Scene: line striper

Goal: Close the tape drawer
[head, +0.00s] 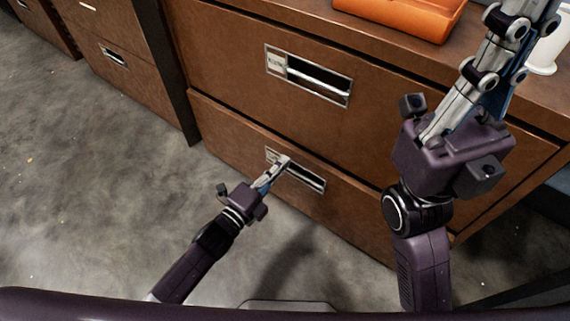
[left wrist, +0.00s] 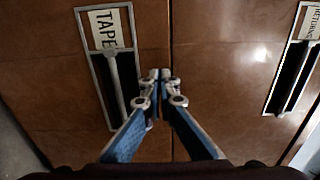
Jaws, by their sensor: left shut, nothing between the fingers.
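The tape drawer (head: 230,133) is the lower drawer of the brown cabinet. Its front, with the TAPE label (left wrist: 109,28) and a recessed metal handle (left wrist: 113,75), shows in the left wrist view. The drawer looks nearly flush with the one above; I cannot tell whether a small gap remains. My left gripper (head: 285,161) is shut and empty, its tips at or just in front of the drawer front by the handle. In the left wrist view the fingertips (left wrist: 160,76) meet beside the handle, near the seam. Contact is unclear. My right gripper (head: 500,55) points up at the right, its tips cut off.
The upper drawer (head: 220,50) has a similar handle, labelled RETURNS (left wrist: 308,22) in the left wrist view. An orange tray (head: 405,18) and a white object (head: 545,55) are on the cabinet top. Grey floor (head: 90,190) is clear at left.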

